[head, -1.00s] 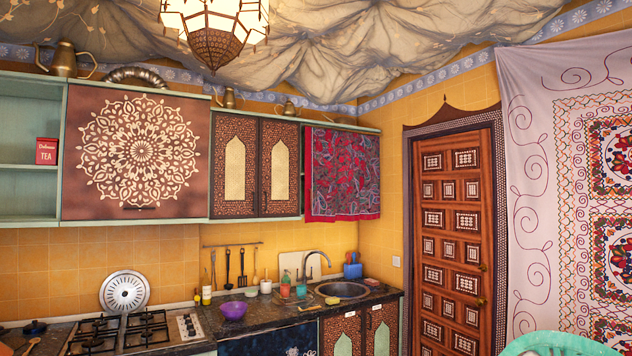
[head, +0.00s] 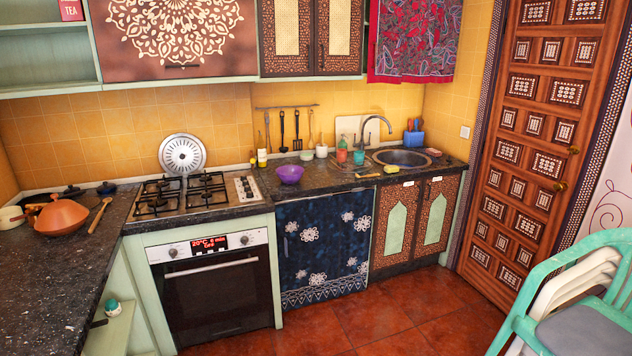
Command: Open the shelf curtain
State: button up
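Two cloth curtains are in the head view. A red and grey patterned curtain (head: 413,38) hangs over the upper shelf at the right end of the wall cabinets; its top is cut off by the frame. A dark blue curtain with white flower shapes (head: 322,240) hangs below the counter, between the oven and the carved lower doors. Both hang closed across their openings, and what is behind them is hidden. I cannot tell which one is the shelf curtain. My gripper is not in view.
The oven (head: 215,285) stands left of the blue curtain, the carved doors (head: 410,225) right of it. A purple bowl (head: 289,174) and the sink (head: 402,158) are on the counter. Green chair (head: 535,275) stands at lower right. The red tiled floor (head: 375,315) before the blue curtain is clear.

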aim_at(387, 29)
jog(key=i+u, duration=0.1)
jog(key=i, duration=1.75)
